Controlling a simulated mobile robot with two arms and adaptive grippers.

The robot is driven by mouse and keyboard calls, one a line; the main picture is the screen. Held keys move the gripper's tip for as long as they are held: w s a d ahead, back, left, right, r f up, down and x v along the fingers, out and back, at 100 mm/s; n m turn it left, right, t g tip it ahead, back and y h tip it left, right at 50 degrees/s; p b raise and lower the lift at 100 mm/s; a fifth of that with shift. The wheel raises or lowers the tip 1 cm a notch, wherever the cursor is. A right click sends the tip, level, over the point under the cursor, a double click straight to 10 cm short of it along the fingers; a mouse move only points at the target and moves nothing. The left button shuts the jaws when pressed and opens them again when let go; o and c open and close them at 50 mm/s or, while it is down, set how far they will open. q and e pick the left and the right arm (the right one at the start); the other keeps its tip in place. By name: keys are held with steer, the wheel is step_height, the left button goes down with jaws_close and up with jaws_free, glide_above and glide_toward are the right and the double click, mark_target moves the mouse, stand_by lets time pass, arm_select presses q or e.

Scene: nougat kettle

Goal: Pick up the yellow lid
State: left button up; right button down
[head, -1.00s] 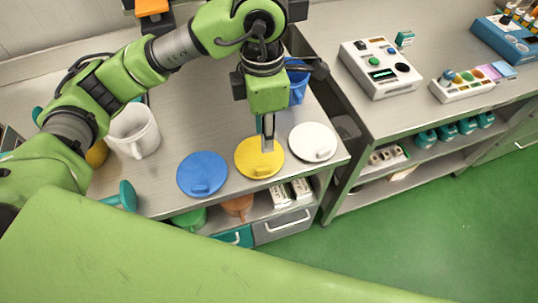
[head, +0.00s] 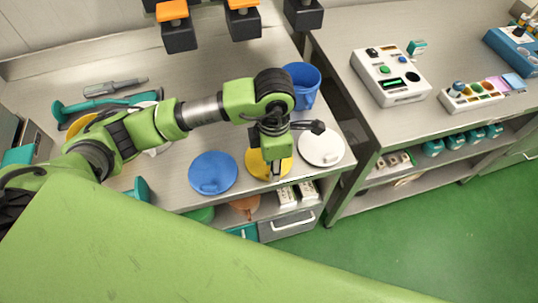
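The yellow lid (head: 254,165) lies flat near the front edge of the left table, between the blue lid (head: 213,172) and the white lid (head: 321,146). My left gripper (head: 271,171) points down over the yellow lid and covers much of it. Its fingertips are low, at or near the lid's handle. The handle is mostly hidden, and I cannot tell whether the fingers are closed on it. My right gripper is not in view.
My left arm partly hides a white mug. A gap separates this table from the right table, which holds a white control box (head: 391,77). A grey drawer (head: 290,223) sits below the lids.

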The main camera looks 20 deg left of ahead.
arm_select(q)
steer(key=shift+f, duration=0.6)
jaws_close()
steer(key=shift+r, duration=0.1)
